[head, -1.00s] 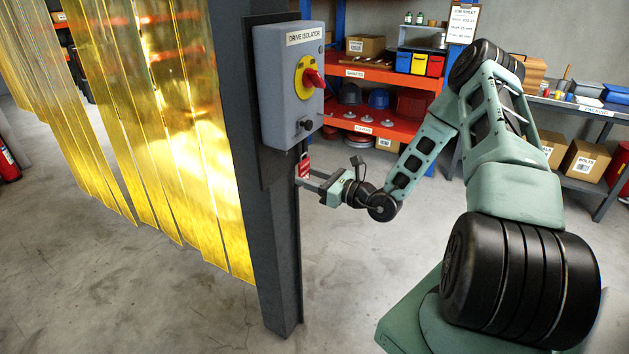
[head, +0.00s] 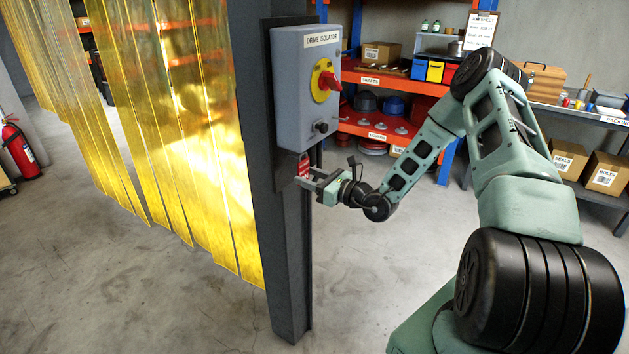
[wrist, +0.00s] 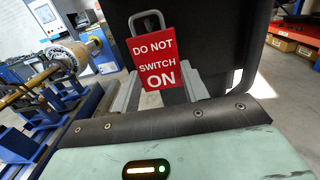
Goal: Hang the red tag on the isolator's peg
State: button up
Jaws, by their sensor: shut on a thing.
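The red tag (wrist: 155,58) reads "DO NOT SWITCH ON" and has a grey loop at its top. My gripper (wrist: 160,88) is shut on it; the tag stands nearly upright, slightly tilted, between the fingers. In the head view the tag (head: 304,165) and my gripper (head: 309,180) are just below the grey drive isolator box (head: 306,100). The isolator has a red handle on a yellow disc (head: 326,80). A dark peg or knob (head: 321,127) sticks out near the box's bottom, above the tag. The loop appears free of the peg.
The isolator is on a dark steel post (head: 287,250). Yellow strip curtains (head: 170,130) hang to its left. Red shelving (head: 385,128) and a packing bench (head: 590,112) stand behind. The wrist view shows a machine with a rotor (wrist: 68,58) at left. Floor around the post is clear.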

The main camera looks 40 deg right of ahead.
jog(key=shift+w+a+f, duration=0.25)
jog(key=shift+w, duration=0.4)
jog(key=shift+w+a+f, duration=0.2)
jog(key=shift+w, duration=0.4)
jog(key=o, duration=1)
jog(key=b+v, duration=0.3)
jog(key=v, duration=1.4)
jog(key=shift+s+f, duration=0.1)
jog(key=shift+s, duration=0.05)
